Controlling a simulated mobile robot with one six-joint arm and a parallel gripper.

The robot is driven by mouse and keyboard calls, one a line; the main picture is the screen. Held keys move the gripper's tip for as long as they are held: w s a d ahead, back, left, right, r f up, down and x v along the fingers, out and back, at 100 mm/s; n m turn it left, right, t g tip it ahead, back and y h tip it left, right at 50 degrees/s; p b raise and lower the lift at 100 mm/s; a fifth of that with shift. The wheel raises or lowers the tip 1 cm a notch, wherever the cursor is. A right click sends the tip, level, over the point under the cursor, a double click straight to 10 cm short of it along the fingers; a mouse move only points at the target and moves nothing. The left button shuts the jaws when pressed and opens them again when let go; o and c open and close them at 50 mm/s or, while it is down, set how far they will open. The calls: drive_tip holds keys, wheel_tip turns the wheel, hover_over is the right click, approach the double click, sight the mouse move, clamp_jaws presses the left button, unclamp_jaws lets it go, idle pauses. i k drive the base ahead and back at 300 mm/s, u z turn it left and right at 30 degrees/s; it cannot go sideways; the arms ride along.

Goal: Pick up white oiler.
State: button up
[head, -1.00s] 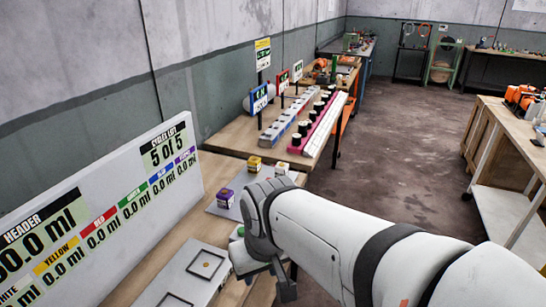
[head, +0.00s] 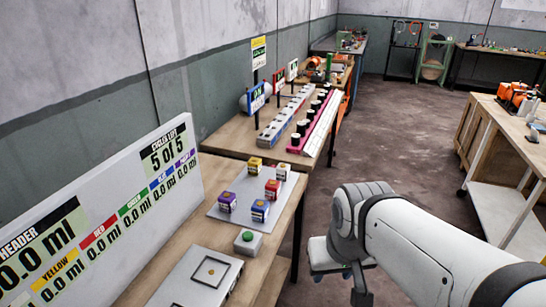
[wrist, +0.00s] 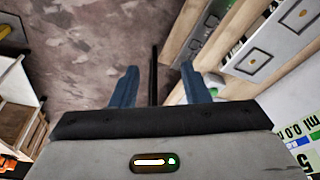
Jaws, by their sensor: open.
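Several small cube-shaped oilers stand on a grey plate (head: 221,214) on the near bench in the head view. One at the plate's far right has a pale top (head: 283,172) and looks like the white oiler, though it is too small to be sure. Beside it are a yellow one (head: 255,165), a red one (head: 272,188), a purple one (head: 227,201) and a blue one (head: 260,210). My gripper (wrist: 159,88) is open and empty, its two blue fingers apart over the floor, off the bench's right side. No oiler shows clearly in the wrist view.
A box with a green button (head: 248,241) and a plate with a square frame (head: 210,270) lie nearer on the bench. A white display board (head: 100,220) stands along its left. Racks (head: 310,130) stand farther back. The floor (head: 410,140) at right is open.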

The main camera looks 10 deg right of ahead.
sight(282, 171)
drive_tip(key=z, duration=1.6)
drive_tip(key=i, duration=1.75)
drive_tip(key=u, duration=2.15)
drive_tip(key=i, duration=1)
drive_tip(key=z, duration=0.1)
